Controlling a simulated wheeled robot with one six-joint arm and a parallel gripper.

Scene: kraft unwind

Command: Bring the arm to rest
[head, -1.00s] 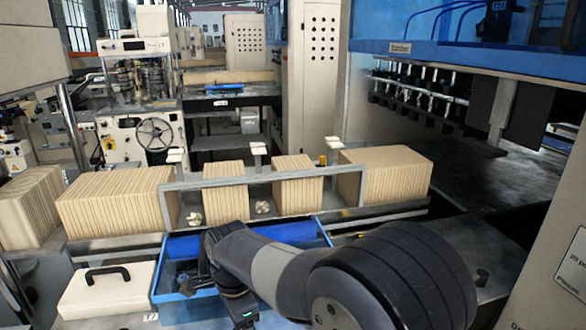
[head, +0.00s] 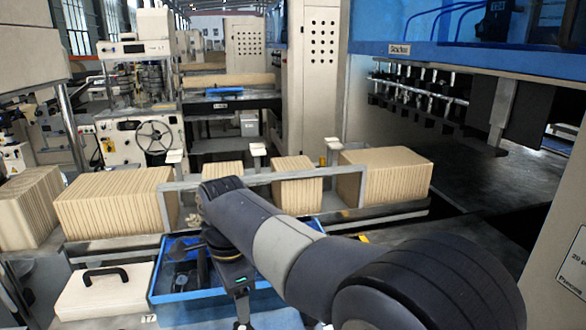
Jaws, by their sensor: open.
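My arm (head: 285,243) reaches in from the lower right of the head view, with its wrist raised in front of the grey frame. My gripper (head: 239,285) hangs below the wrist, over the right part of the blue tray (head: 190,294). It is open, and I see nothing held in it. Its fingertips are small and partly hidden, so their gap is hard to make out. Dark items (head: 178,250) show in the tray beside the gripper.
A grey frame (head: 364,187) stands behind the tray among stacks of brown kraft pieces (head: 115,203). A white case with a black handle (head: 106,290) lies left of the tray. A machine with a handwheel (head: 155,137) stands behind. The dark machine bed (head: 440,160) at right looks clear.

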